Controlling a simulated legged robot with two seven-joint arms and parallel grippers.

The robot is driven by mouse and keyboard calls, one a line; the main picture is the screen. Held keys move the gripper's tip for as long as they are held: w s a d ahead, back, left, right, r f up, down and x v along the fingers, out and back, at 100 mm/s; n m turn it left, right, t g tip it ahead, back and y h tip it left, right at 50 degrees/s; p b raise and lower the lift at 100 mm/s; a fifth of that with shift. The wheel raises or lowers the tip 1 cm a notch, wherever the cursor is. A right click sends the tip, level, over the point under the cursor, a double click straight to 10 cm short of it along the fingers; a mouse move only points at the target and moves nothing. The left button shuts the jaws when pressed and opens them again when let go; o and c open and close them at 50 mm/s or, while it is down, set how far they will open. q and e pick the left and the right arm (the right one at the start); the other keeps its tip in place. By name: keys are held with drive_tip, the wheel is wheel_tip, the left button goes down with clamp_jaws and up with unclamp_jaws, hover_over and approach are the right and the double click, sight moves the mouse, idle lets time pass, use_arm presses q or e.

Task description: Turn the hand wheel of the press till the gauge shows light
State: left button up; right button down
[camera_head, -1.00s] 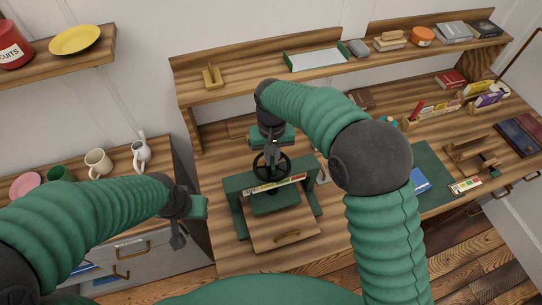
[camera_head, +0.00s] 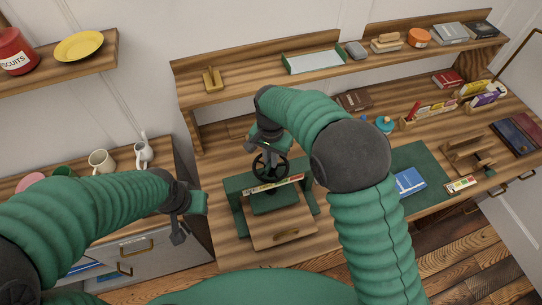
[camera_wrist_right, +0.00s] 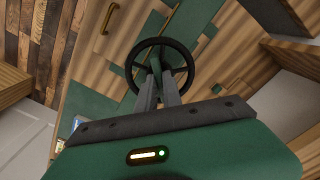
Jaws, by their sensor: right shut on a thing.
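The press (camera_head: 237,186) is a green frame on the wooden desk, with a black hand wheel (camera_head: 286,168) on top. A pale gauge strip (camera_head: 272,186) with coloured bands runs across its front; I cannot read its pointer. My right gripper (camera_head: 267,151) comes down from above and is shut on the wheel. In the right wrist view, the fingers (camera_wrist_right: 157,72) meet inside the wheel's rim (camera_wrist_right: 160,41), at a spoke or the hub, partly hidden. My left gripper (camera_head: 178,236) hangs left of the press, away from it; its opening is unclear.
A wooden board with a handle (camera_head: 287,232) lies at the press's front. A green mat (camera_head: 428,168) with a blue book (camera_head: 409,182) lies to the right. Mugs (camera_head: 102,161) stand on the left cabinet. A shelf (camera_head: 250,80) runs behind the press.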

drive_tip(key=shift+a+m, duration=0.1)
drive_tip(key=shift+m, duration=0.2)
drive_tip(key=shift+s, duration=0.1)
drive_tip(key=c, duration=1.5)
unclamp_jaws()
wheel_tip(320, 180, up, 17)
drive_tip(key=b, duration=0.1)
drive_tip(key=shift+f, duration=0.15)
drive_tip(key=shift+a, duration=0.1)
